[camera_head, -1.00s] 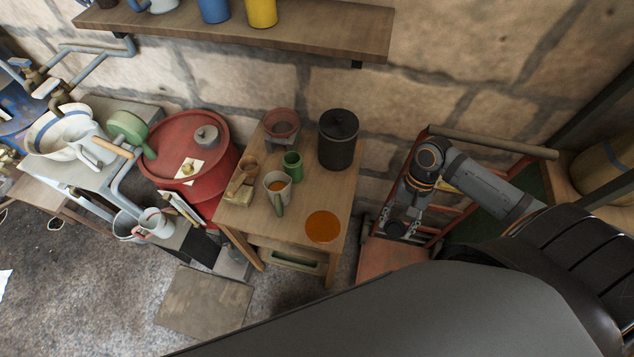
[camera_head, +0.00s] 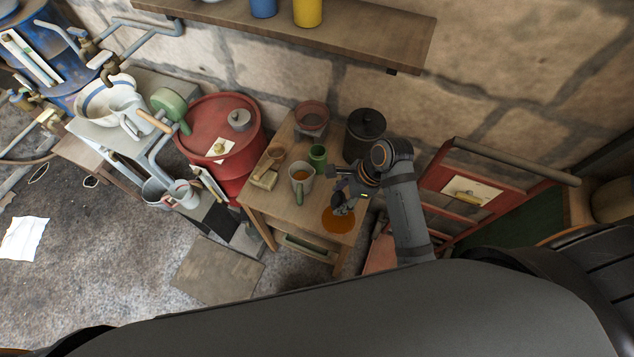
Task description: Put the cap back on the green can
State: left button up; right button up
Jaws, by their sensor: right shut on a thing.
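A green can (camera_head: 317,156) stands upright on the wooden table (camera_head: 269,212), its top open and dark inside. My right gripper (camera_head: 341,207) is over the table's front right part, in front of and to the right of the green can and apart from it. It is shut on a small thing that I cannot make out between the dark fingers. I cannot pick out the can's cap for certain. My left gripper is not in view.
A pale mug (camera_head: 302,174) with a green handle stands just in front of the green can. A black lidded canister (camera_head: 366,133) is behind my right wrist. A flat orange patch (camera_head: 336,223) lies below my gripper. A wooden shelf (camera_head: 370,42) overhangs behind.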

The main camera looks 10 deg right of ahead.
jog(key=w+f, duration=0.2)
jog(key=w, duration=0.1)
jog(key=w+f, duration=0.3)
jog(key=w, duration=0.1)
jog(key=w+f, duration=0.3)
jog(key=w, duration=0.1)
jog(key=shift+w+f, duration=0.1)
jog(key=shift+w, duration=0.1)
jog(key=shift+w+f, duration=0.35)
jog(key=shift+f, duration=1.65)
jog(key=o, duration=0.4)
jog(key=shift+f, duration=0.1)
jog(key=shift+o, duration=1.2)
